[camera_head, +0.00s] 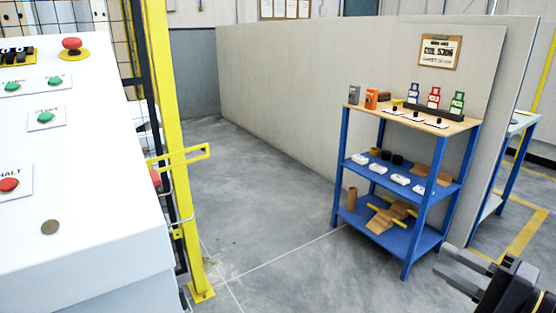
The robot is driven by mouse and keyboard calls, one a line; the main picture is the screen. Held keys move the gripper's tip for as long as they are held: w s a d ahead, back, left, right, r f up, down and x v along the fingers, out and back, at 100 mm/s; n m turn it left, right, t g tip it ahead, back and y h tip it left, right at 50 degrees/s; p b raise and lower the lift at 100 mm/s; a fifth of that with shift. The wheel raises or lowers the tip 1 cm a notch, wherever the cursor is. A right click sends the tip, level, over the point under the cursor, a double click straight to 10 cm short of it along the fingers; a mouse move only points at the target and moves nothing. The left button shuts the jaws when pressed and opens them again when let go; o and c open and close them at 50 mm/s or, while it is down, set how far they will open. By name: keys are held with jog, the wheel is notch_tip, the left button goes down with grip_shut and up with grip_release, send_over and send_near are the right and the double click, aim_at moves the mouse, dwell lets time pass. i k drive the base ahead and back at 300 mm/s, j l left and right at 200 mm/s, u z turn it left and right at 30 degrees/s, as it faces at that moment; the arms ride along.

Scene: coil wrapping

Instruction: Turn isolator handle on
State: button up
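No part in view can be surely told as the isolator handle. A yellow bar handle (182,158) sticks out from the yellow post at the left.
The white console (92,235) at the left carries a red mushroom button (71,44), green buttons and a red HALT button (9,185). A blue shelf rack (413,225) holding padlocks, tags and small parts stands before a grey partition (300,80). The floor between is clear.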

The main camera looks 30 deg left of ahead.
aim_at(155, 180)
jog(key=i+j+u, duration=0.15)
jog(key=i+j, duration=0.45)
jog(key=i+j+u, duration=0.2)
jog(key=i+j, duration=0.3)
jog(key=i, duration=0.2)
jog(key=u, duration=1.75)
